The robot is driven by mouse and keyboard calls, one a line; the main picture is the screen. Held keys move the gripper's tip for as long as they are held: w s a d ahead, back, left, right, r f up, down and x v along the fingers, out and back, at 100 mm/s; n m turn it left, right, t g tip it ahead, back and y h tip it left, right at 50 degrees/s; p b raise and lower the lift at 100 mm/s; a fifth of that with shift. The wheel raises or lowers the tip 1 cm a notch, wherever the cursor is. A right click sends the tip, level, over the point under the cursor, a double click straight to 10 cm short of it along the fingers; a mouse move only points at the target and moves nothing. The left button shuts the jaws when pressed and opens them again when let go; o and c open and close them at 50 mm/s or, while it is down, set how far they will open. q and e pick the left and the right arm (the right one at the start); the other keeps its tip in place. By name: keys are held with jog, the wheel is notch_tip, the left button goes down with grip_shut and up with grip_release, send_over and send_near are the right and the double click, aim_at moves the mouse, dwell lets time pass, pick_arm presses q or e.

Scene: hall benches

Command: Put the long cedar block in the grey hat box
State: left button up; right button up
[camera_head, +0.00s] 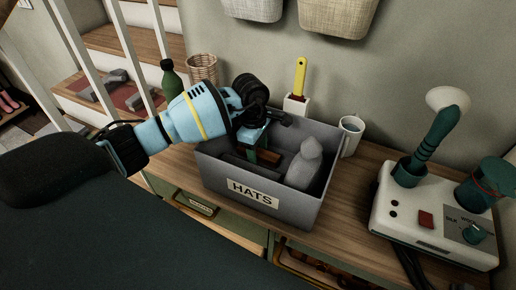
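The grey hat box (291,214), labelled HATS, stands open on the wooden bench top. My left gripper (257,154) reaches down into it from the upper left, its teal fingers below the rim. The brown cedar block (269,158) is inside the box at the fingers, partly hidden by them. I cannot tell whether the fingers grip it or are apart from it. A grey bottle-shaped thing (305,165) stands in the right part of the box. My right gripper is not in view.
Behind the box are a white holder with a yellow-handled brush (300,78) and a white mug (350,134). A green bottle (171,82) and wicker basket (203,68) stand at the back left. A white machine (432,222) occupies the right; some bench between is clear.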

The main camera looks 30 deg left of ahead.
pick_arm(q)
jog(key=shift+r, duration=0.1)
notch_tip(320, 180, up, 12)
jog(key=a, duration=0.1)
dwell(0.6)
